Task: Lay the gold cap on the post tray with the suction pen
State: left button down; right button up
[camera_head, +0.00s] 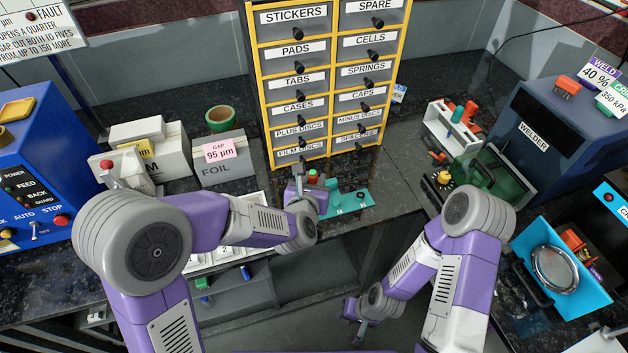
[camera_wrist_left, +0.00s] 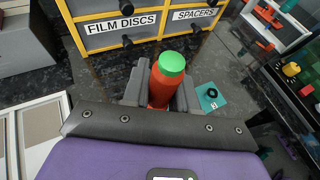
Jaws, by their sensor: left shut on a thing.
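My left gripper (camera_wrist_left: 160,98) is shut on the suction pen (camera_wrist_left: 165,80), which is red with a green end. In the head view the left gripper (camera_head: 305,186) and the pen (camera_head: 312,176) are just left of the teal post tray (camera_head: 352,197). The post tray also shows in the left wrist view (camera_wrist_left: 204,92), right of the pen, with a dark ring on it. I cannot make out the gold cap; the pen's lower end is hidden. My right gripper (camera_head: 357,328) hangs low, in front of the counter; its fingers are too small to read.
A yellow-framed drawer cabinet (camera_head: 330,85) stands behind the tray. Foil boxes (camera_head: 222,160) are at the left and a white-framed mat (camera_head: 205,262) is under my left arm. A white rack (camera_head: 452,128) and the welder (camera_head: 550,125) are at the right. Bare counter lies right of the tray.

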pick_arm(q)
jog(key=shift+f, duration=0.15)
dwell(0.4)
dwell(0.4)
jog(key=shift+r+p, duration=1.45)
jog(key=shift+r, duration=1.8)
